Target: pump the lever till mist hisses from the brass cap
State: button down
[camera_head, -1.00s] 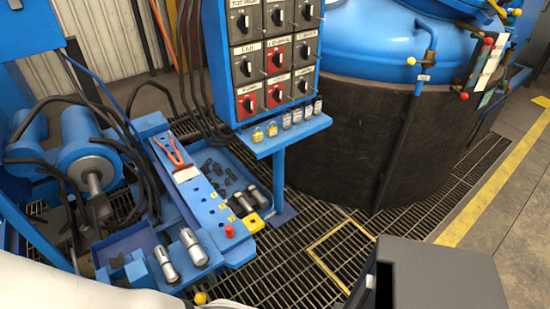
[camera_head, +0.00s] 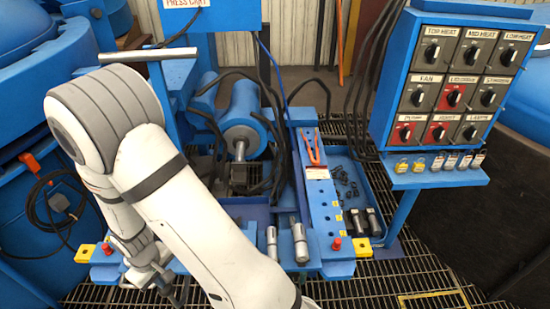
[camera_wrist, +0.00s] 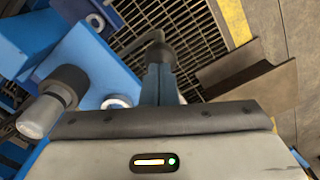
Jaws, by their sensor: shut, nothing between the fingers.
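My white arm reaches down across the left of the head view. My gripper (camera_head: 172,291) is low there, partly hidden by the arm, beside the front of the blue press cart (camera_head: 338,270). In the wrist view my gripper (camera_wrist: 157,48) is shut, with nothing seen between its fingers. It is over or near blue metal parts and floor grating; I cannot tell whether it touches anything. I cannot make out the pump lever or the brass cap for certain in either view. A grey T-shaped bar (camera_head: 147,55) stands behind my arm.
Two silver cylinders (camera_head: 299,240) stand at the cart's front; one silver cylinder (camera_wrist: 42,115) shows in the wrist view. Red buttons (camera_head: 336,244) and yellow blocks (camera_head: 361,246) sit along the cart's edge. A switch panel (camera_head: 457,80) with padlocks is right. Grating (camera_head: 400,283) lies open in front.

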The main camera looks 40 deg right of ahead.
notch_tip(320, 180, down, 11)
jog(key=s+a+b, duration=0.2)
jog(key=b, duration=0.8)
jog(key=r+p, duration=0.3)
jog(key=w+d+r+p, duration=0.1)
jog(key=r+p, duration=0.2)
jog(key=r, duration=0.1)
jog(key=w+d+r+p, duration=0.1)
jog(key=r+p, duration=0.2)
jog(key=r, duration=0.1)
jog(key=shift+r, duration=0.15)
jog(key=shift+f, duration=0.25)
notch_tip(320, 180, down, 11)
jog(key=s+a+b, duration=0.1)
jog(key=s+b, duration=0.1)
jog(key=b, duration=0.7)
jog(key=shift+a+r, duration=0.2)
jog(key=shift+a, duration=0.15)
